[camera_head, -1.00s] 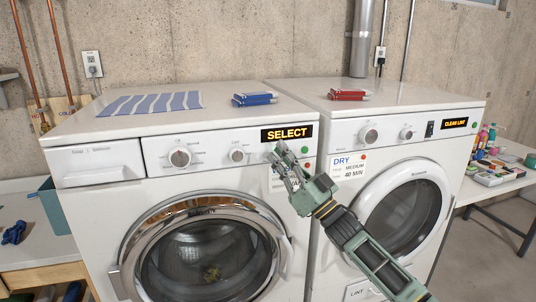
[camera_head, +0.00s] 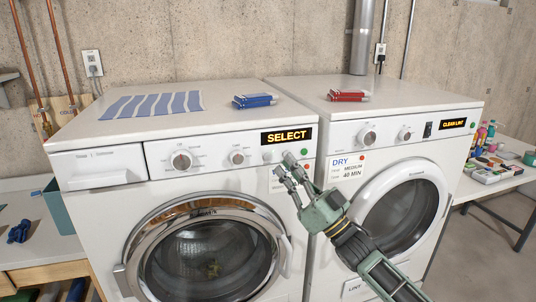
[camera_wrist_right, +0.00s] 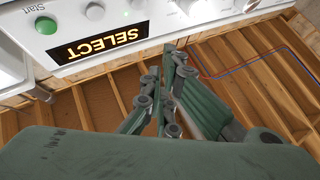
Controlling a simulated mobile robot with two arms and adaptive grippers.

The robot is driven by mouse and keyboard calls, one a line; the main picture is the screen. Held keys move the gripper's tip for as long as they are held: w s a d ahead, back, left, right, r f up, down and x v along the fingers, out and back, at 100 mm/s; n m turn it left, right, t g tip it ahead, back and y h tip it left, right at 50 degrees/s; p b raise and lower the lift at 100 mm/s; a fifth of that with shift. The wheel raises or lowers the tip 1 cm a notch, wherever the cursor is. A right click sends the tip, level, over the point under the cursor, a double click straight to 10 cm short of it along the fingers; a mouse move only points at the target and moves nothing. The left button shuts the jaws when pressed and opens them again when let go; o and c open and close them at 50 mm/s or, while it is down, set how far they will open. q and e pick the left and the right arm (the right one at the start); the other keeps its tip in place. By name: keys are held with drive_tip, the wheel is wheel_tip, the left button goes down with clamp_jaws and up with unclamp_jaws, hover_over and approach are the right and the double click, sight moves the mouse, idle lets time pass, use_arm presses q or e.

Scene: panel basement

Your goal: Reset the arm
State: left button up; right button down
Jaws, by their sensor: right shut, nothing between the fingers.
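My right gripper (camera_head: 290,168) is in front of the washer's (camera_head: 110,200) control panel, just below the lit SELECT display (camera_head: 287,136). Its fingers are shut with nothing between them, and they look apart from the panel. In the right wrist view the shut fingers (camera_wrist_right: 168,60) point toward the machine front, with the SELECT display (camera_wrist_right: 100,42) upside down at upper left. A green button (camera_head: 304,152) shows right of the fingertips. My left gripper is not in view.
Blue boxes (camera_head: 255,100) and a striped cloth (camera_head: 150,104) lie on the washer; red boxes (camera_head: 348,95) lie on the dryer. A cluttered table (camera_head: 510,176) stands at far right.

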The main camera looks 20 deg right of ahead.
drive_tip(key=s+a+f+m+g+h, duration=0.1)
drive_tip(key=s+a+f+g+h, duration=0.2)
drive_tip(key=f, duration=0.6)
drive_tip(key=s+a+f+m+g+h, duration=0.15)
drive_tip(key=s+f+h, duration=0.25)
drive_tip(key=f, duration=0.5)
drive_tip(key=s+a+f+m+g+h, duration=0.1)
drive_tip(key=s+f+m+g+h, duration=0.2)
drive_tip(key=f, duration=0.6)
drive_tip(key=s+d+f+g+h, duration=0.1)
drive_tip(key=s+f+g, duration=0.25)
drive_tip(key=s, duration=0.65)
drive_tip(key=s+d+f+g+h, duration=0.1)
drive_tip(key=s+d+f+g, duration=0.2)
drive_tip(key=s, duration=0.6)
drive_tip(key=s+f+g+h, duration=0.2)
drive_tip(key=s+f+g, duration=0.25)
drive_tip(key=s, duration=0.55)
wheel_tip(320, 180, down, 26)
drive_tip(key=s, duration=0.2)
drive_tip(key=s+d+f+n+g, duration=0.1)
drive_tip(key=s+d+f, duration=0.1)
drive_tip(key=s+f, duration=1.4)
drive_tip(key=shift+s+d+f+g+b, duration=0.25)
drive_tip(key=shift+d+f+g+b, duration=0.05)
drive_tip(key=shift+d+f+g, duration=0.1)
